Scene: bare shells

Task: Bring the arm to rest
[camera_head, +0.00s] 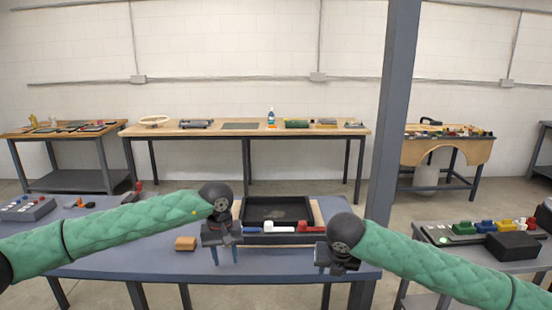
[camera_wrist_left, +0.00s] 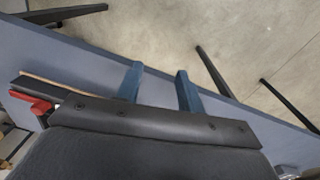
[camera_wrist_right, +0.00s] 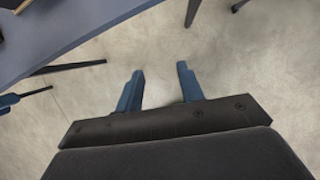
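My left gripper (camera_head: 226,256) is over the front part of the blue-grey table (camera_head: 120,258), fingers pointing down. In the left wrist view its two blue fingers (camera_wrist_left: 158,90) stand apart with nothing between them. My right gripper (camera_head: 338,268) is near the table's front right edge. In the right wrist view its fingers (camera_wrist_right: 160,90) are spread and empty, with bare floor below. Both arms, in green padded sleeves, reach in from the sides. The right fingers are mostly hidden in the head view.
A black tray (camera_head: 277,208) lies behind the grippers, with blue, white and red handled items (camera_head: 280,227) along its front. A wooden block (camera_head: 185,243) sits left of my left gripper. A grey post (camera_head: 393,120) rises at the right. A side table (camera_head: 490,262) holds coloured parts.

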